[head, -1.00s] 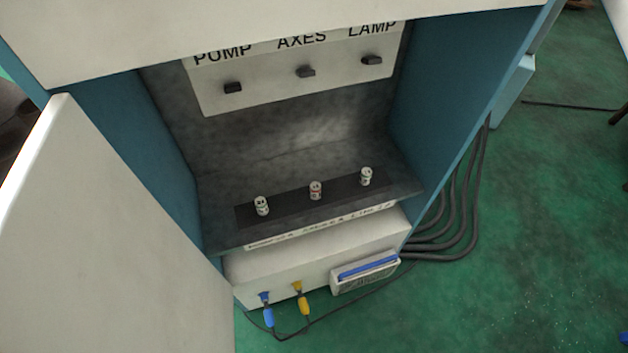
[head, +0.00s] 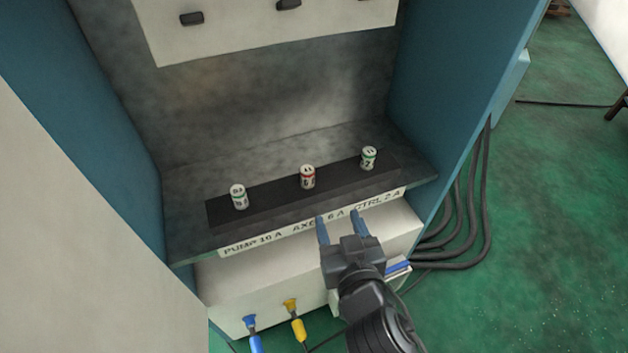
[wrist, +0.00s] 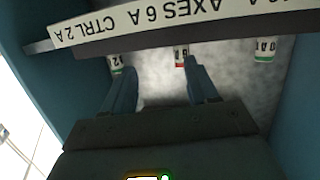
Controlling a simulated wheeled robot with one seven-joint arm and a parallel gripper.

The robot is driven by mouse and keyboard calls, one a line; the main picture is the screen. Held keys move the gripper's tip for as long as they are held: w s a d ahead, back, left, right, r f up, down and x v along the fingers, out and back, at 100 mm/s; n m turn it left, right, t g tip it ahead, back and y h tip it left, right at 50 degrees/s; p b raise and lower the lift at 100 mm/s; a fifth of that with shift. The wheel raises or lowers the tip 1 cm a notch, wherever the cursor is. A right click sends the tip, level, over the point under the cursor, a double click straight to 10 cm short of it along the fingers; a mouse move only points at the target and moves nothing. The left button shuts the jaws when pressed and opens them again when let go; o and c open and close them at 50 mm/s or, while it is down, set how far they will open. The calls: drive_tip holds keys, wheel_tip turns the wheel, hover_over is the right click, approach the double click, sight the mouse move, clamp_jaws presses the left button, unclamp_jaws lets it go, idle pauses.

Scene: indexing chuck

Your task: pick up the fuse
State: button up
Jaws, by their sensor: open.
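Three small white fuses stand upright in a row on a dark block (head: 272,200) in the cabinet. The left fuse (head: 238,197) has a green band, the middle fuse (head: 307,177) a red one, the right fuse (head: 368,158) a green one. My gripper (head: 338,215) is open and empty, in front of the label strip, between the middle and right fuses sideways. In the wrist view, my fingers (wrist: 160,72) point towards the row; the red-banded fuse (wrist: 181,56) is near one fingertip and a green-banded fuse (wrist: 116,63) near the other. Both are partly hidden.
A label strip (head: 250,243) reads PUMP 10 A, AXES 6 A, CTRL 2 A. A switch panel (head: 270,35) hangs above the shelf. Blue cabinet walls (head: 455,90) close both sides. Blue (head: 251,325) and yellow plugs (head: 298,325) and thick cables (head: 470,215) are lower down.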

sight(308, 179)
drive_tip(key=w+a, duration=0.1)
drive_tip(key=w+a+r, duration=0.1)
drive_tip(key=w+a, duration=0.1)
drive_tip(key=w+a+r, duration=0.1)
drive_tip(key=a, duration=0.1)
drive_tip(key=shift+w+r, duration=0.15)
drive_tip(key=shift+w, duration=0.1)
drive_tip(key=x, duration=0.7)
drive_tip(key=shift+w, duration=0.15)
drive_tip(key=c, duration=1)
drive_tip(key=shift+c, duration=0.2)
